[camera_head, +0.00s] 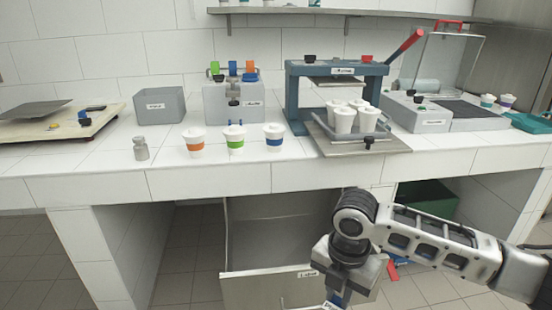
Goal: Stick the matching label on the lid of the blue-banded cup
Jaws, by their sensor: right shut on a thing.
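The blue-banded cup (274,138) stands upright with a white lid near the counter's front edge, the rightmost of three banded cups. I cannot make out a label on its lid or any loose matching label. My right gripper (337,299) points down at the bottom of the view, well below the counter, at the front of an open drawer (262,287). It is shut, apparently on the drawer's handle; the held part is mostly hidden. My left gripper is out of view.
An orange-banded cup (195,143) and a green-banded cup (235,141) stand left of the blue one. Behind are a grey dispenser (222,105) and a blue press (300,95). White cups (344,121) stand on the press's tray. A green crate (428,198) sits under the counter.

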